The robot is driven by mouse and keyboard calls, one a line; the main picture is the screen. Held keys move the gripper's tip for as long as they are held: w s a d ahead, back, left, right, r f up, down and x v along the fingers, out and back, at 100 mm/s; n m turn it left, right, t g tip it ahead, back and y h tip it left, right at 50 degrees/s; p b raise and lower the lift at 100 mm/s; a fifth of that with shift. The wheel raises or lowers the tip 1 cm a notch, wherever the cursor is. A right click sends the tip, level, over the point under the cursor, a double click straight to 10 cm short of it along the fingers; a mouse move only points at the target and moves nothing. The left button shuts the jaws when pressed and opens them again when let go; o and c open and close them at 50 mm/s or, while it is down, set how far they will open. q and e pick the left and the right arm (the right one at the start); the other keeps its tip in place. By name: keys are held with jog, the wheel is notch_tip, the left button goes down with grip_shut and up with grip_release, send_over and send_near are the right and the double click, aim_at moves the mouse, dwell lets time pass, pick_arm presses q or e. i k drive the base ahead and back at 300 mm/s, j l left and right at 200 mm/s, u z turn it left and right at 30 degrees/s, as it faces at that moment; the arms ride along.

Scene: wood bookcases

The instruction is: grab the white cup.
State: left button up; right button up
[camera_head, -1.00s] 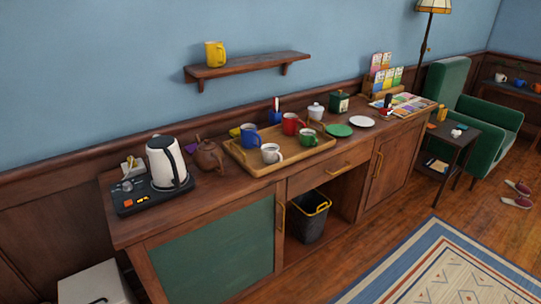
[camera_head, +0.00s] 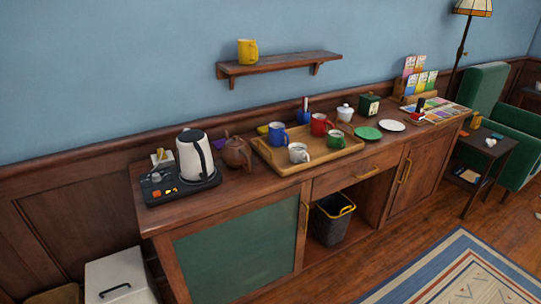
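The white cup (camera_head: 298,153) stands upright near the front left of a wooden tray (camera_head: 287,169) on the sideboard. A green cup (camera_head: 335,139) stands to its right, a blue cup (camera_head: 278,136) behind it to the left, and a red cup (camera_head: 320,124) behind it to the right. All of them are on the tray. Neither of my grippers shows in the head view.
A kettle (camera_head: 194,156) on a black base and a brown teapot (camera_head: 236,152) stand left of the tray. A green plate (camera_head: 368,133) and a white plate (camera_head: 391,126) lie to its right. A shelf (camera_head: 280,65) with a yellow mug hangs above. Floor in front is partly clear.

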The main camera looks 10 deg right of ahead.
aim_at(300, 155)
jog(key=i+l+u, duration=0.15)
jog(key=l+u, duration=0.15)
jog(key=u, duration=0.15)
jog(key=i+l+u, duration=0.1)
jog(key=l+u, duration=0.2)
jog(key=u, duration=0.15)
jog(key=l+u, duration=0.45)
jog(key=j, duration=0.1)
